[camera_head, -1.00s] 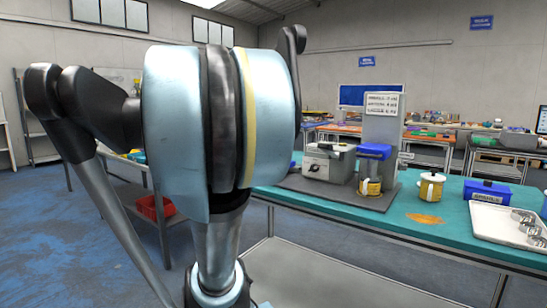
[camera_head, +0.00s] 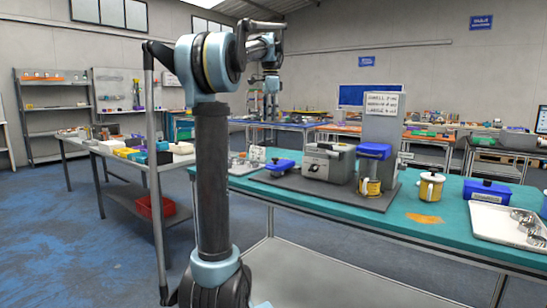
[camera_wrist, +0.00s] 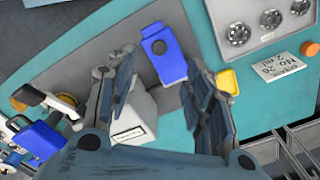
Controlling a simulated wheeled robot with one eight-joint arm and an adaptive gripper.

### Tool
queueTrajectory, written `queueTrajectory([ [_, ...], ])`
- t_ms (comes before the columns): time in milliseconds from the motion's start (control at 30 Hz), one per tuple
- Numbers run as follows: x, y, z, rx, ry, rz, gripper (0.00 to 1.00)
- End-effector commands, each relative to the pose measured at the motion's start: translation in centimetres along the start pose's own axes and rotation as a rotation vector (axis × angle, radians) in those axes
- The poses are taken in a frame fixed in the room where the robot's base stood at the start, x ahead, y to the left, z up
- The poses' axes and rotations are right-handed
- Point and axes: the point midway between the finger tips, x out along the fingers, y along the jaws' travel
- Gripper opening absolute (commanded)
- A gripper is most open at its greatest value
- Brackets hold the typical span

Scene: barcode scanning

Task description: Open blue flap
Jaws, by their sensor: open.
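A blue flap (camera_head: 374,151) sits on top of the station that holds a yellow cup (camera_head: 370,187), on the dark mat of the green bench. In the wrist view a blue piece (camera_wrist: 165,55) with a dark round spot lies beyond and between my fingers; I take it for this flap, apart from them. My gripper (camera_wrist: 160,72) is open with nothing between its fingers. In the head view my gripper (camera_head: 271,88) hangs from the raised arm, small and partly unclear.
A grey machine (camera_head: 328,163) and a blue-topped item (camera_head: 280,166) stand left of the flap. A grey pillar with a sign (camera_head: 382,104) rises behind it. A yellow mug (camera_head: 431,187), a blue box (camera_head: 488,191) and a metal tray (camera_head: 505,228) lie to the right.

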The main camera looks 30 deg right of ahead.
Motion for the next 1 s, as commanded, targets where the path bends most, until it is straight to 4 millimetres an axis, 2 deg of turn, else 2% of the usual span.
queueTrajectory([
  [33,-0.3,-0.3,-1.0,0.030,-0.001,0.002,0.48],
  [133,-0.7,-0.6,-2.0,0.068,-0.003,0.006,0.48],
  [267,-0.3,-0.7,-2.4,0.083,-0.003,0.007,0.48],
  [367,0.7,-0.7,-2.4,0.083,-0.003,0.007,0.48],
  [1000,11.6,-0.6,-2.2,0.080,-0.003,0.007,0.48],
])
